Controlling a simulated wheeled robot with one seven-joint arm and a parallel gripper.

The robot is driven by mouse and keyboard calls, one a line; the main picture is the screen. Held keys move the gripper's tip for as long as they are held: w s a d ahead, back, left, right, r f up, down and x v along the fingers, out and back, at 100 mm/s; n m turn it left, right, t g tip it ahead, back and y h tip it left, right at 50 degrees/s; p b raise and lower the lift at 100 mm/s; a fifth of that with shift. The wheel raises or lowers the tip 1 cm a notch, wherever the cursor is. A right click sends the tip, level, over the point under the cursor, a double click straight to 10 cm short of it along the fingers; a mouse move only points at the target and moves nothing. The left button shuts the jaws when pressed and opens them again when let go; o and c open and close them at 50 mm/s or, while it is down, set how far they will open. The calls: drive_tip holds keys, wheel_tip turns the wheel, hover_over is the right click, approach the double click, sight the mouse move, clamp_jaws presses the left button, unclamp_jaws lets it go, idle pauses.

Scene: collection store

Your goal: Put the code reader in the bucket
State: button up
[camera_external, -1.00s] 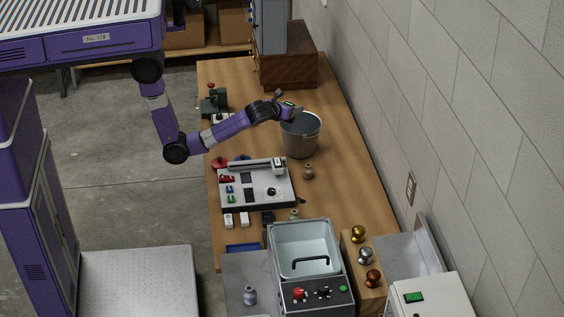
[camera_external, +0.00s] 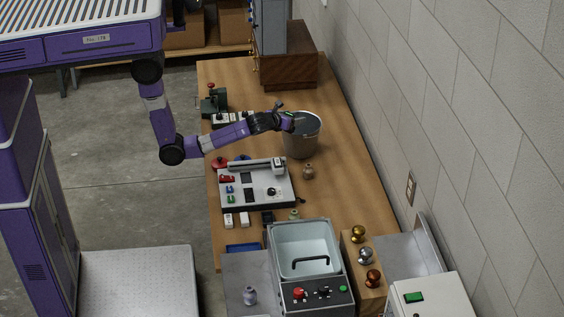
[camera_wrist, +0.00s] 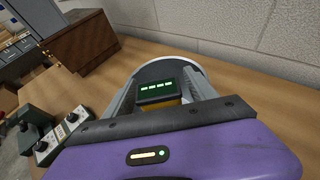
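The code reader (camera_wrist: 160,92) has a dark top with a row of green lights and a yellow body below. It sits between the two grey fingers of my gripper (camera_wrist: 163,98), which looks shut on it. The bucket (camera_external: 301,145) is a grey metal pail standing upright on the wooden bench. In the external view my gripper (camera_external: 293,123) is at the left part of the bucket's rim, with the reader's greenish top just showing. In the wrist view the bucket's rim (camera_wrist: 172,60) curves behind the reader. The reader's lower end is hidden.
A small brownish knobbed object (camera_external: 308,172) stands just in front of the bucket. A grey panel device (camera_external: 262,196) lies nearer on the bench (camera_external: 345,185). A wooden box (camera_external: 290,72) stands behind, and a block wall (camera_external: 440,110) runs along the right.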

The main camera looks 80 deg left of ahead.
drive_tip(key=v, duration=1.2)
drive_tip(key=shift+r, duration=0.15)
